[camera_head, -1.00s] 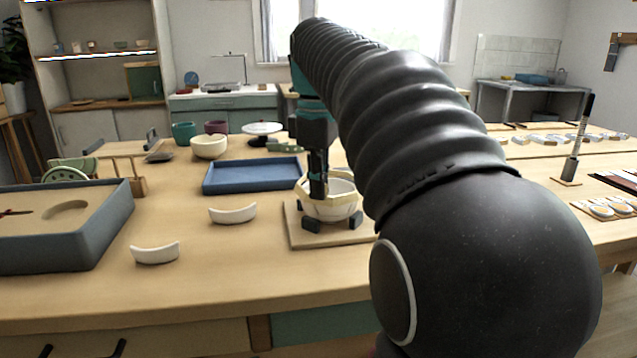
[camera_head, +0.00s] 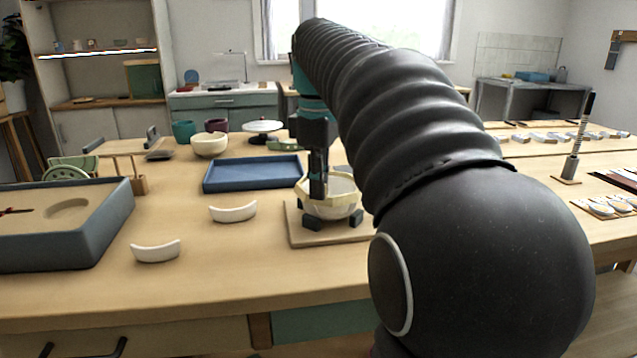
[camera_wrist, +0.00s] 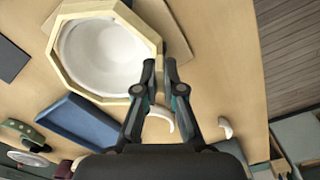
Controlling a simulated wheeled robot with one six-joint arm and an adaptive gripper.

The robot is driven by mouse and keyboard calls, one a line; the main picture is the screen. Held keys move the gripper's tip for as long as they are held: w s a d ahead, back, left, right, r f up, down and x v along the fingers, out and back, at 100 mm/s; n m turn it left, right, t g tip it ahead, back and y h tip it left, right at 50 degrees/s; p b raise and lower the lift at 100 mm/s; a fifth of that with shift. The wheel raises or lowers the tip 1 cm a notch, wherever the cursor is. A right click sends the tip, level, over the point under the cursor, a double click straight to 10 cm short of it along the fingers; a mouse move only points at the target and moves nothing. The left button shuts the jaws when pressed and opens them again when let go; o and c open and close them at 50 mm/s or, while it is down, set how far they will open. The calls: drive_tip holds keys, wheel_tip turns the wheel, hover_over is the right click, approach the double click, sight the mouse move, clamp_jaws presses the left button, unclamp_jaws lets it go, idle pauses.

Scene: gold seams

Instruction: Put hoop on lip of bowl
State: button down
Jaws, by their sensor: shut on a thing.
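The hoop (camera_wrist: 138,22) is a pale, many-sided ring. In the wrist view it lies around the opening of the white bowl (camera_wrist: 100,55). My gripper (camera_wrist: 160,64) is shut on the hoop's near side. In the head view my gripper (camera_head: 318,190) points straight down at the left of the bowl (camera_head: 332,210), with the hoop at rim height. I cannot tell whether the hoop touches the lip all round. The bowl stands upright between dark blocks on a wooden board (camera_head: 298,236). My arm hides part of its right side.
Two curved white pieces (camera_head: 233,212) (camera_head: 156,251) lie on the bench at left. A blue tray (camera_head: 252,187) is behind them. A grey-blue box (camera_head: 108,225) stands at far left. The front of the bench is clear.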

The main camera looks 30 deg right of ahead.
drive_tip(key=c, duration=0.7)
unclamp_jaws()
drive_tip(key=shift+c, duration=0.2)
drive_tip(key=shift+r, duration=3)
